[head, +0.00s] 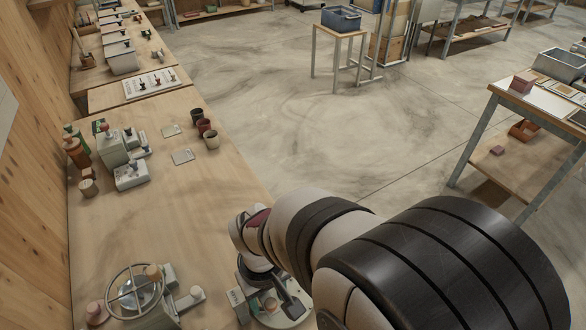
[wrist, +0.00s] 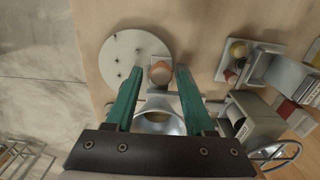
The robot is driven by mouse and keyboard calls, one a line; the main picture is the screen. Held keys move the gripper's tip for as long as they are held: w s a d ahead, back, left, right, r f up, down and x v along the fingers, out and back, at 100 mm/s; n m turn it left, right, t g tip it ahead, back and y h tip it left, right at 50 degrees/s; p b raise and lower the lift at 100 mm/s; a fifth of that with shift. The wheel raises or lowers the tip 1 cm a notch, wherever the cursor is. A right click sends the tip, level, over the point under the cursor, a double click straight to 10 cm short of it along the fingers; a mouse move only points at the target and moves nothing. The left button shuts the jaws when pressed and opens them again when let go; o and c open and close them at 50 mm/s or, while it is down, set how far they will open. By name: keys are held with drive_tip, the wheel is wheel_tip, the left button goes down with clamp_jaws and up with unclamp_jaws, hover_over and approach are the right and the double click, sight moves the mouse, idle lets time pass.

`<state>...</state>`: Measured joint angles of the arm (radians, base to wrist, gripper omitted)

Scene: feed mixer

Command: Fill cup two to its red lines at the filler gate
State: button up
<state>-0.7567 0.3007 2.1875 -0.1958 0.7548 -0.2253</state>
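Three small cups stand in a row on the bench in the head view: a dark one (head: 197,115), a reddish one (head: 204,126) and a dark green one (head: 211,138). No numbers or red lines are readable, so I cannot tell which is cup two. In the wrist view my gripper (wrist: 156,75) is open, its green fingers apart. A brown knob (wrist: 160,72) shows between the fingertips without touching them. A metal ring or funnel (wrist: 158,122) shows nearer the palm, partly hidden by the fingers. A pale round plate (wrist: 128,48) lies beyond. I cannot identify the filler gate.
A handwheel machine (head: 135,292) stands at the bench's near left; its wheel also shows in the wrist view (wrist: 275,152). A grey scale-like device (head: 131,174) and brown bottles (head: 76,152) stand along the wall. The middle of the bench (head: 190,220) is clear.

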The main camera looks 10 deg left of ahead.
drive_tip(key=shift+o, duration=0.5)
wheel_tip(320, 180, up, 6)
drive_tip(key=shift+d, duration=0.1)
drive_tip(key=s+d+r+m+y, duration=0.1)
drive_tip(key=s+d+r+m, duration=0.1)
drive_tip(key=s+d+m, duration=0.3)
drive_tip(key=s+d+r+m, duration=0.3)
drive_tip(key=s+d+m, duration=0.2)
drive_tip(key=d+m, duration=0.4)
drive_tip(key=d, duration=0.3)
drive_tip(key=shift+d+m+y, duration=0.3)
drive_tip(key=shift+d+y, duration=0.1)
